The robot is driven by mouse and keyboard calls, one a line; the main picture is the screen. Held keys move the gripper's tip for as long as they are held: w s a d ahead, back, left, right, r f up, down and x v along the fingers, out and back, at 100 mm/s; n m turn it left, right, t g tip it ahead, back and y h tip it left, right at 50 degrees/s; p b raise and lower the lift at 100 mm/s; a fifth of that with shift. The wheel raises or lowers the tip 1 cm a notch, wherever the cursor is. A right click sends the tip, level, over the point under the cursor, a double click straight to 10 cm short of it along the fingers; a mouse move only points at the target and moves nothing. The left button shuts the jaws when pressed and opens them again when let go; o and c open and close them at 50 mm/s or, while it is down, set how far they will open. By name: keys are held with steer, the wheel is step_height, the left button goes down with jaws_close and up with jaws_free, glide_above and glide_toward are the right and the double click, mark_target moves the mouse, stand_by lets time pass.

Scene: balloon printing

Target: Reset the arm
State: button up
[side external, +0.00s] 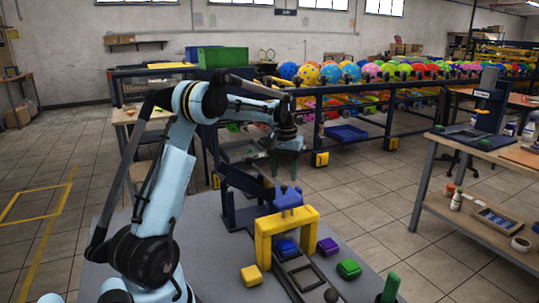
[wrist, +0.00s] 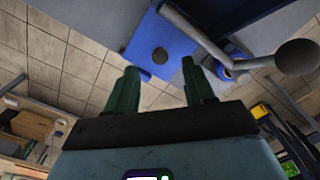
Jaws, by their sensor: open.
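My gripper (side external: 286,175) hangs from the end of my raised, bent arm, above and behind the yellow arch (side external: 312,235) of the press. In the wrist view, its two green fingers (wrist: 160,78) stand apart with nothing between them. The blue block (side external: 288,199) of the press sits at the top of the arch. In the wrist view, a blue plate (wrist: 172,28) with a dark round spot lies beyond the fingertips, apart from them as far as I can tell. A blue piece (side external: 286,247) is under the arch.
A yellow block (side external: 251,275), a purple block (side external: 328,246) and a green block (side external: 349,269) lie around the press on the grey table (side external: 210,240). A green post (side external: 390,288) stands at the front. Racks of colourful balls (side external: 330,72) are behind; a side bench (side external: 490,215) is right.

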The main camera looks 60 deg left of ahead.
step_height(320, 180, up, 8)
steer(key=d+r+m+t, duration=0.1)
steer(key=d+r+m, duration=0.1)
steer(key=d, duration=0.6)
steer(key=s+d+f+m+t, duration=0.3)
steer(key=s+d, duration=0.2)
steer(key=d, duration=0.5)
steer(key=s+d+f+m+t, duration=0.3)
steer(key=s+d+f+m, duration=0.1)
steer(key=d, duration=0.7)
steer(key=shift+s+d, duration=0.2)
steer(key=shift+s, duration=0.6)
